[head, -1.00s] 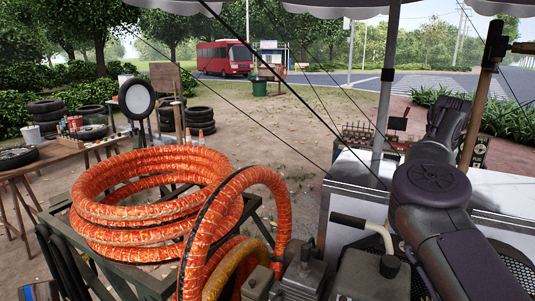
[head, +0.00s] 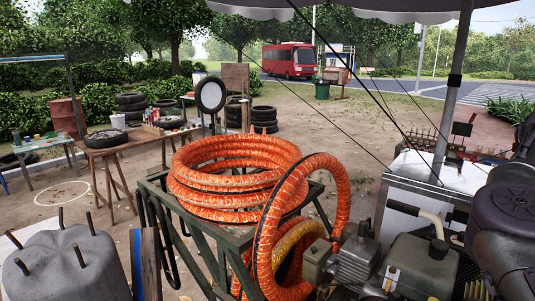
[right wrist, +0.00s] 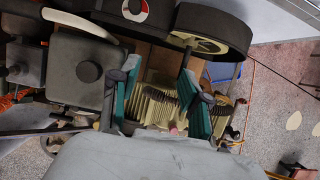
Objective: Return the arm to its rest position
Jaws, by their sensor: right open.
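My right arm (head: 505,215) shows at the right edge of the head view, over the compressor cart; its gripper is not in that view. In the right wrist view my right gripper (right wrist: 160,72) is open, with its two teal-lined fingers apart. Nothing is held between them. The finned compressor cylinder (right wrist: 157,105) lies behind the fingers in that view; I cannot tell how far below it is. My left arm and left gripper are not in view.
A coiled orange hose (head: 235,165) sits on a green metal stand (head: 208,237) left of the engine (head: 418,268). A canopy pole (head: 450,95) and thin ropes stand near my right arm. A wheel (right wrist: 212,28) shows in the wrist view. Open dirt ground lies beyond.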

